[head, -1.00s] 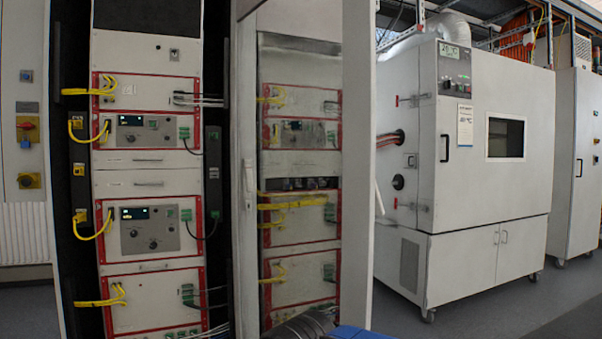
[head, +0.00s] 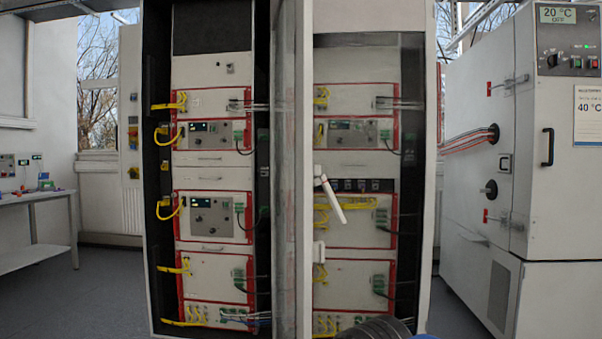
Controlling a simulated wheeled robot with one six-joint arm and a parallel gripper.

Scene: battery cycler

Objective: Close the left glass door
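The tall rack cabinet has two bays. The left bay (head: 212,160) is uncovered, showing red-framed instruments and yellow cables. The left glass door (head: 292,130) stands open, seen almost edge-on as a tall pale frame between the bays. A white lever handle (head: 332,198) sticks out to the right of this frame, tilted down. The right bay (head: 352,275) shows similar instruments with a slight haze, as if behind glass. My gripper is not in view; only a dark rounded part of my arm shows at the bottom edge.
A white test chamber (head: 475,200) with cables and latches stands at the right, near the cabinet. A bench (head: 40,196) with small devices is at the far left. Grey floor (head: 100,285) is clear between bench and cabinet.

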